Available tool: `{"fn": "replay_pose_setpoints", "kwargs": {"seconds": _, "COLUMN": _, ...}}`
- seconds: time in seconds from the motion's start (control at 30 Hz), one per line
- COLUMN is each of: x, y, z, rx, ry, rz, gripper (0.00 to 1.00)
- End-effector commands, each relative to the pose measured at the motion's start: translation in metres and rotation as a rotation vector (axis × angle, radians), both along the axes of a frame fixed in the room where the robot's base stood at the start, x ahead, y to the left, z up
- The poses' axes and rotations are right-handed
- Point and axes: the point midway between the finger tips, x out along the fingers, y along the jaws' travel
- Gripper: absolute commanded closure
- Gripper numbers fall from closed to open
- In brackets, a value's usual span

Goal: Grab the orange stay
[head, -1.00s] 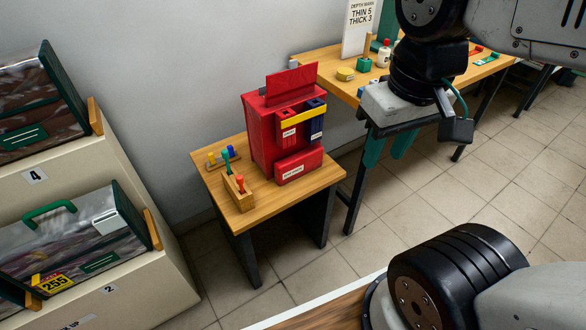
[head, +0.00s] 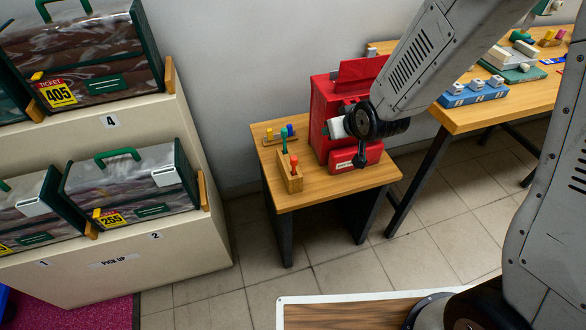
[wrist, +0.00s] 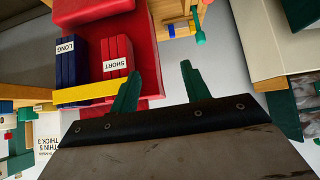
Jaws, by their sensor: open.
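I cannot pick out a clearly orange stay. The red dispenser (head: 322,105) stands on the small wooden table. In the wrist view its slots hold red pieces labelled SHORT (wrist: 117,55) and blue pieces labelled LONG (wrist: 68,60), with a yellow bar (wrist: 85,93) across them. My gripper (wrist: 161,69) is open, its two green fingers apart with nothing between them. It is beside the dispenser, the left finger overlapping the red front in the wrist view. In the head view my wrist covers the dispenser's slots and part of its front.
A wooden block (head: 290,182) with green- and orange-red-topped tools stands left of the dispenser on the small table (head: 330,190). A longer table (head: 480,118) with blue and green trays is at right. Tiled floor lies between.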

Motion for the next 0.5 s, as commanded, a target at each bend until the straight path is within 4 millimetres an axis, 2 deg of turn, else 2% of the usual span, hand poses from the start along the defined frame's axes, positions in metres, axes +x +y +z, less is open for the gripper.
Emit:
{"fn": "replay_pose_setpoints", "kwargs": {"seconds": 0.03, "x": 0.004, "y": 0.013, "z": -0.024, "rx": 0.011, "ry": -0.027, "rz": 0.024, "gripper": 0.53}}
{"fn": "replay_pose_setpoints", "kwargs": {"seconds": 0.23, "x": 0.009, "y": 0.056, "z": -0.091, "rx": 0.076, "ry": -0.186, "rz": 0.104, "gripper": 0.53}}
{"fn": "replay_pose_setpoints", "kwargs": {"seconds": 0.33, "x": 0.003, "y": 0.070, "z": -0.116, "rx": 0.111, "ry": -0.253, "rz": 0.134, "gripper": 0.53}}
{"fn": "replay_pose_setpoints", "kwargs": {"seconds": 0.5, "x": -0.008, "y": 0.083, "z": -0.139, "rx": 0.149, "ry": -0.325, "rz": 0.163, "gripper": 0.53}}
